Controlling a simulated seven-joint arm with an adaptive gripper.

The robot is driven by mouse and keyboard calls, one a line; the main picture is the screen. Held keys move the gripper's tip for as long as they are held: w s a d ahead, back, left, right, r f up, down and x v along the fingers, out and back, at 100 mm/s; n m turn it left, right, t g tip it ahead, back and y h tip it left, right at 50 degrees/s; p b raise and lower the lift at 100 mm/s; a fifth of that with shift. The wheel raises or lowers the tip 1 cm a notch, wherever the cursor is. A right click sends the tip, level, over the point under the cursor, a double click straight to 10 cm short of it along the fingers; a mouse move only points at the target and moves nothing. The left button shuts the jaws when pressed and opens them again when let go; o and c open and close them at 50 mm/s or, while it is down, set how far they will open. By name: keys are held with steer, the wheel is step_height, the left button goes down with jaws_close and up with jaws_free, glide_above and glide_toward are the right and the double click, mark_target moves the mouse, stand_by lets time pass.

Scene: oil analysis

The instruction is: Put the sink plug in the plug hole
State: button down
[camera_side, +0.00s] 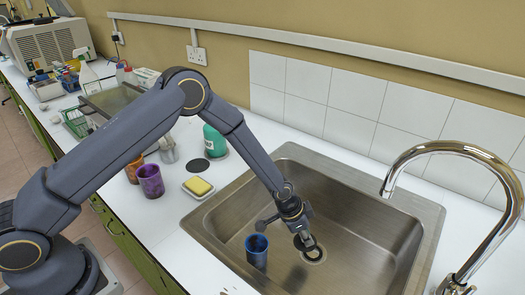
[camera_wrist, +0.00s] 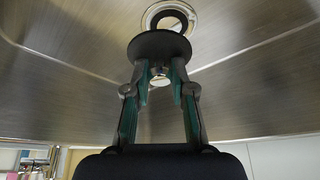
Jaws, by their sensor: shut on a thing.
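My gripper (camera_side: 298,224) reaches down into the steel sink (camera_side: 355,210). In the wrist view my gripper (camera_wrist: 160,78) has its fingers closed on the small metal knob of the dark round sink plug (camera_wrist: 155,46). The plug hole (camera_side: 314,256) is a metal ring in the sink floor, just below and slightly right of my gripper in the side view. In the wrist view the plug hole (camera_wrist: 149,17) shows just beyond the plug, which overlaps part of its ring. The plug looks offset from the hole. Its height above the floor is hard to tell.
A blue cup (camera_side: 257,253) stands in the sink just left of my gripper. The chrome tap (camera_side: 450,148) arches over the right side. A yellow sponge on a dish (camera_side: 198,187) and a purple cup (camera_side: 150,181) stand left of the sink. The right sink floor is clear.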

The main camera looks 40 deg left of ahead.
glide_above(317, 252)
steer(key=s+a, duration=0.1)
steer(key=f, duration=0.5)
steer(key=shift+s+f, duration=0.2)
steer(key=shift+f, duration=0.15)
steer(key=shift+w+f, duration=0.1)
steer(key=shift+f, duration=1.4)
steer(key=shift+f, duration=0.1)
steer(key=c, duration=1)
jaws_free()
